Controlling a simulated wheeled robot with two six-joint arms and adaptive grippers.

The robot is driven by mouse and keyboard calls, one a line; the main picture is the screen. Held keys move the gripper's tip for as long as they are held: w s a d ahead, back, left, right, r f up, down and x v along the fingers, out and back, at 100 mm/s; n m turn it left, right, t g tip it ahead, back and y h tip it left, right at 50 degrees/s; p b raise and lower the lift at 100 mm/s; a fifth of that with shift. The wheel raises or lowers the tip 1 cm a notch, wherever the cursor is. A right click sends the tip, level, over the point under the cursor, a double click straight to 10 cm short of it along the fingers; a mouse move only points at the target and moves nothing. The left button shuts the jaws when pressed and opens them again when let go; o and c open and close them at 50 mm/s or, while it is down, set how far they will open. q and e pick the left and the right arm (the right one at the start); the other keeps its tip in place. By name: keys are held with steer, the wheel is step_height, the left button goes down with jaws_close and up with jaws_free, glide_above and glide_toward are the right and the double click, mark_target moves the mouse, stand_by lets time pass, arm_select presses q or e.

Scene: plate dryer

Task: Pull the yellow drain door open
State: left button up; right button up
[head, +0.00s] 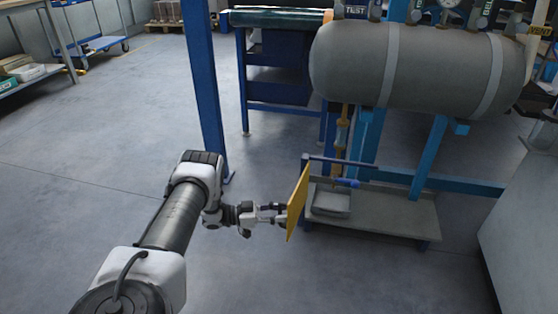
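The yellow drain door (298,203) is an upright, narrow-looking panel at the left end of the low stand under the grey tank. I see it at a steep angle, so how far it is swung open is hard to judge. My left gripper (277,213) is at the left face of the door, with its fingertips at or very near it. Any handle is hidden or too small to make out, and I cannot tell whether the fingers are closed on one. My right gripper is not in view.
The grey tank (418,65) sits on blue legs above the low stand (390,218), which holds a small grey tray (331,201). A blue post (204,85) rises behind my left arm. A grey cabinet (525,210) stands at right.

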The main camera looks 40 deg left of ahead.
arm_select(q)
steer(key=v, duration=1.2)
